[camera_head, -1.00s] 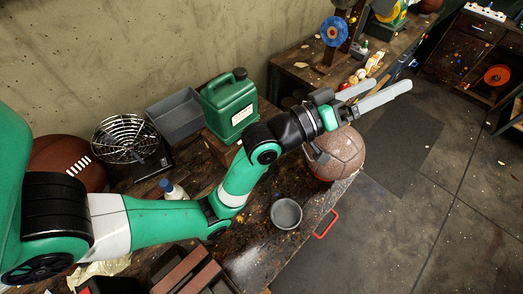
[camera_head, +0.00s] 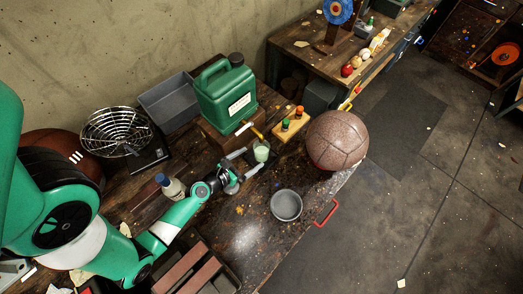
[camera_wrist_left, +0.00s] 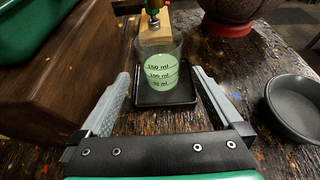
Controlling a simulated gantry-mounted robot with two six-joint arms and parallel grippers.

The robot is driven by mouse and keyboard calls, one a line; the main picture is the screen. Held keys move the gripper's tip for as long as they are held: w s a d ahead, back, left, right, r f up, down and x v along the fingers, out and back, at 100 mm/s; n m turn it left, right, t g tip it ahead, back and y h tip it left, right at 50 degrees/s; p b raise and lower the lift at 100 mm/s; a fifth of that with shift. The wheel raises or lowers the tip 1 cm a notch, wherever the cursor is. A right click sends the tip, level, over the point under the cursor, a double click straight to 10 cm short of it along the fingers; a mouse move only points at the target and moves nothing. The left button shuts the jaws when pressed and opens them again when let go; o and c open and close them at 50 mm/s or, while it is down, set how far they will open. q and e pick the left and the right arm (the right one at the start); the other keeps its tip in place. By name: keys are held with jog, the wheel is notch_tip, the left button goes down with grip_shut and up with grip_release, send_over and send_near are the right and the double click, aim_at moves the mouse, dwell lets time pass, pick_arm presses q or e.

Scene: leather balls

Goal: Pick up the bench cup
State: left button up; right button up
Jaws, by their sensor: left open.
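The bench cup (camera_head: 261,152) is a clear graduated beaker with pale green contents, upright on a small black square tray. In the left wrist view the cup (camera_wrist_left: 160,77) stands straight ahead, and the black tray (camera_wrist_left: 165,97) shows under it. My left gripper (camera_head: 248,161) is open, low over the bench just short of the cup. In the left wrist view its two fingers (camera_wrist_left: 160,88) point toward the cup, one to each side. No contact shows. My right gripper is not in view.
A wooden block with coloured bottles (camera_head: 291,126) stands behind the cup. A green canister (camera_head: 228,97) stands on a wooden box behind left. A grey bowl (camera_head: 286,205) and a leather ball (camera_head: 337,140) lie to the right.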

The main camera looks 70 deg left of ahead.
aim_at(256, 156)
pick_arm(q)
jog(key=shift+x, duration=1.1)
jog(key=b+x, duration=0.1)
jog(key=x, duration=0.3)
jog(key=shift+w+f+b, duration=0.15)
jog(key=shift+f+b, duration=0.25)
jog(key=shift+f, duration=0.1)
jog(key=shift+w+a, duration=0.1)
jog(key=shift+w, duration=0.2)
grip_shut()
jog(key=shift+r, duration=0.15)
